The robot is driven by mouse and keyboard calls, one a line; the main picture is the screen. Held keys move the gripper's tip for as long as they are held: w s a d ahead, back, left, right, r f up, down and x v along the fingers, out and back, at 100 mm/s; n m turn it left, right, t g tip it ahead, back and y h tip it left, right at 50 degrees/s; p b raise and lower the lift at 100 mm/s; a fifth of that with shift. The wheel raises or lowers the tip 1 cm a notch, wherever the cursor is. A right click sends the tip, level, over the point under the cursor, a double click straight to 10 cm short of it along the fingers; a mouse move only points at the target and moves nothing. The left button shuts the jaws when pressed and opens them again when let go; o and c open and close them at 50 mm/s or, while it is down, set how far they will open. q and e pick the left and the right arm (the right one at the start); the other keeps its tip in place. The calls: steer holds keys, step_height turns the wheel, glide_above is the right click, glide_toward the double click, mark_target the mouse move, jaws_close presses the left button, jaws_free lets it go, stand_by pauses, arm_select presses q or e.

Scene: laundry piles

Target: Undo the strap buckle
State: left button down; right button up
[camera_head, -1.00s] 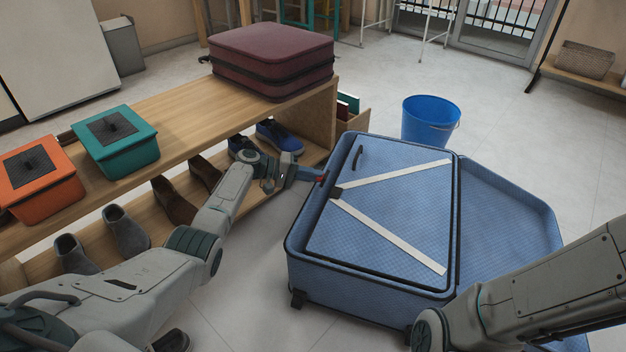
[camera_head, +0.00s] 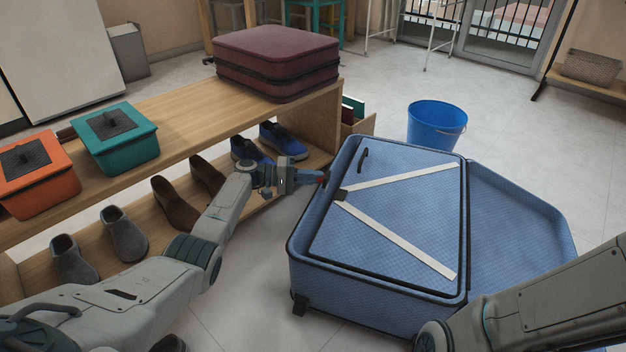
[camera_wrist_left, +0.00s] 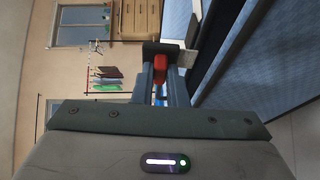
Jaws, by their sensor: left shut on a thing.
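The blue suitcase (camera_head: 300,225) stands open in the middle of the head view. Two pale straps (camera_head: 400,240) cross its packed half and meet at a dark buckle (camera_head: 341,194) near the left rim. My left gripper (camera_head: 318,178) reaches in from the left at that rim. In the left wrist view its fingers are shut on a small red part (camera_wrist_left: 160,62), just below the dark buckle block (camera_wrist_left: 162,48); a pale strap end (camera_wrist_left: 188,58) runs off to its right. The fingers hide part of the red piece. My right arm shows at lower right, its gripper out of view.
A wooden shoe bench (camera_head: 180,110) with shoes runs along the left. It carries a maroon suitcase (camera_head: 277,60), a teal box (camera_head: 118,150) and an orange box (camera_head: 35,190). A blue bucket (camera_head: 435,128) stands behind the suitcase.

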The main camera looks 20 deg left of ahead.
stand_by(0.4)
arm_select(q)
steer(key=c, duration=1.4)
jaws_free()
steer(key=shift+c, duration=0.2)
steer(key=shift+a, duration=0.1)
steer(key=f+p+v, duration=0.1)
steer(key=p+v, duration=0.1)
steer(key=v, duration=0.8)
steer(key=shift+a+r, duration=0.25)
steer(key=shift+r, duration=0.2)
steer(key=shift+s, duration=0.15)
